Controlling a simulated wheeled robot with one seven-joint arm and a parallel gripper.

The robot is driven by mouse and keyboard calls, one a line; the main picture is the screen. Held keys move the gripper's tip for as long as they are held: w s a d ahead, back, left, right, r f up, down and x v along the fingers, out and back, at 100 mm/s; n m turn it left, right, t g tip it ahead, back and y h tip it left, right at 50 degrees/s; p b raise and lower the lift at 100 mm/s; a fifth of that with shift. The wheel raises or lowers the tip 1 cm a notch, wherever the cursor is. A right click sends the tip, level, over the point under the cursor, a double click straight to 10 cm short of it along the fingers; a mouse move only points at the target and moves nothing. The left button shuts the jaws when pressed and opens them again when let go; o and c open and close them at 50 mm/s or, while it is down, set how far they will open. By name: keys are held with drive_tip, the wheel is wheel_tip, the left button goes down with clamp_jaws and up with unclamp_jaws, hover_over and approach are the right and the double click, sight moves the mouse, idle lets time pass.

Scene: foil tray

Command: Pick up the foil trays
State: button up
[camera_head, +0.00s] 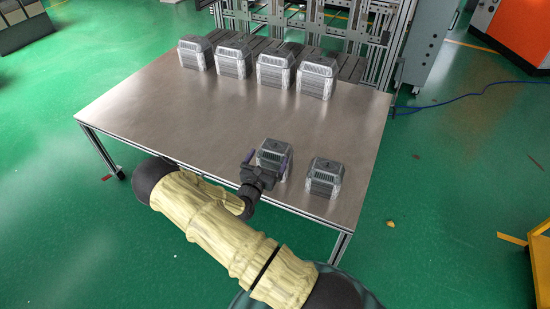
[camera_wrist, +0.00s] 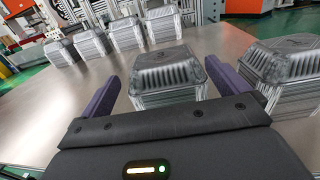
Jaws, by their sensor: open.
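A stack of silver foil trays (camera_head: 274,153) stands on the near part of the table, right in front of my gripper. In the wrist view this stack (camera_wrist: 167,80) lies between the two purple fingers, with its near lower part hidden by the gripper body. My gripper (camera_head: 268,162) is open, with one finger on each side of the stack; I cannot tell whether the fingers touch it. A second near stack (camera_head: 324,178) stands to the right, and in the wrist view it (camera_wrist: 287,70) is just right of the right finger.
Several more foil tray stacks (camera_head: 232,58) stand in a row along the table's far edge. The metal table (camera_head: 170,110) is bare in the middle and at left. A metal frame rack (camera_head: 300,20) stands behind the table.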

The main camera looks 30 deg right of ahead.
sight(275, 146)
drive_tip(key=shift+x, duration=1.05)
drive_tip(key=shift+d, duration=0.1)
drive_tip(key=x, duration=0.4)
drive_tip(key=shift+f+b, duration=0.35)
drive_tip(key=shift+b, duration=0.05)
drive_tip(key=shift+w+d, duration=0.35)
drive_tip(key=shift+d, duration=0.05)
drive_tip(key=shift+r, duration=0.1)
drive_tip(key=shift+c, duration=0.2)
drive_tip(key=c, duration=1.1)
